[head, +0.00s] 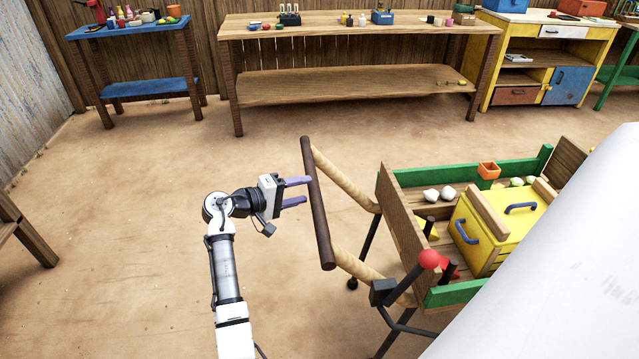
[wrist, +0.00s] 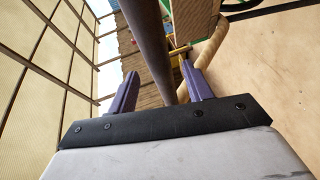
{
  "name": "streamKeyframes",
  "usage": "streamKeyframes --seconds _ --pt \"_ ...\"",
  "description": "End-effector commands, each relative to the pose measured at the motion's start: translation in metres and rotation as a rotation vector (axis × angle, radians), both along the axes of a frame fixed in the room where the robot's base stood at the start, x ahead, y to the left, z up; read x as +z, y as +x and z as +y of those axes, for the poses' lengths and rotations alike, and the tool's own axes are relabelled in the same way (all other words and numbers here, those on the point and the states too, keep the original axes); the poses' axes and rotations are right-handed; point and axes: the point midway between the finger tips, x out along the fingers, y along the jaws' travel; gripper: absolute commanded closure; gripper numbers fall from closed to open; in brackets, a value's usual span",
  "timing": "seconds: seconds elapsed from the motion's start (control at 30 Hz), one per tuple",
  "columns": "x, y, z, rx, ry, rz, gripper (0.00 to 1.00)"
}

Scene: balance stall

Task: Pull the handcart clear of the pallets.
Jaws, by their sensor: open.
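The handcart (head: 404,222) stands at the right, a wooden box with green rails, thin dark legs and two pale shafts. Its dark brown handle bar (head: 320,222) joins the shaft ends at the cart's left. My gripper (head: 307,191) is open, its two purple fingers level and pointing right at the bar. The fingertips are at the bar's left edge. In the wrist view, the bar (wrist: 152,42) runs between the two fingers of my gripper (wrist: 158,69); I cannot tell whether they touch it. I cannot make out any pallets. A pale surface hides the cart's right part.
The cart carries a yellow box (head: 480,235), white lumps and an orange pot (head: 488,170). A red-knobbed lever (head: 429,259) rises at its near corner. A long wooden bench (head: 350,30) and a blue table (head: 130,30) stand at the back. The sandy floor left of the cart is clear.

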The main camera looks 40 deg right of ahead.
Motion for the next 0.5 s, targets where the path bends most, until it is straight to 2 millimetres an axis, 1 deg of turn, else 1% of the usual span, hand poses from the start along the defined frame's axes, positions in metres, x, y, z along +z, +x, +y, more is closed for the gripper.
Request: streamKeyframes --seconds 0.03,0.1,0.23,0.4,0.5 --pt "0.0 -0.003 -0.011 -0.003 0.001 0.0 0.5" --pt "-0.003 -0.004 -0.025 -0.002 0.0 0.0 0.5" --pt "-0.007 -0.007 -0.045 -0.001 0.001 -0.001 0.5" --pt "-0.01 -0.009 -0.059 0.002 0.0 -0.002 0.5" --pt "-0.011 -0.009 -0.063 0.003 -0.001 -0.002 0.5"
